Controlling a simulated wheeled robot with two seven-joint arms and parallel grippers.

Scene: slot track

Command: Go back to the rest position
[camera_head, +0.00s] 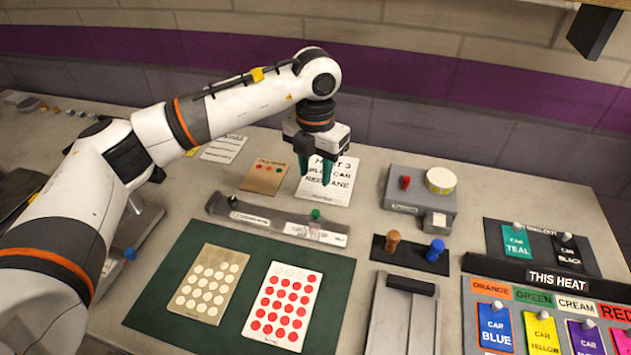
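My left arm comes in from the left and reaches over the table. My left gripper (315,168) points down above the back middle of the table, in front of a white printed card (340,188) and partly hiding its text. Its two dark teal fingers stand apart, with a gap between them and nothing seen held. My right gripper is not in view.
A green mat (150,310) bears a card of cream dots (210,284) and a card of red dots (283,306). A grey tray (278,222) lies behind it. A grey box (420,193) with a red knob stands right. A "THIS HEAT" board (557,281) is at the lower right.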

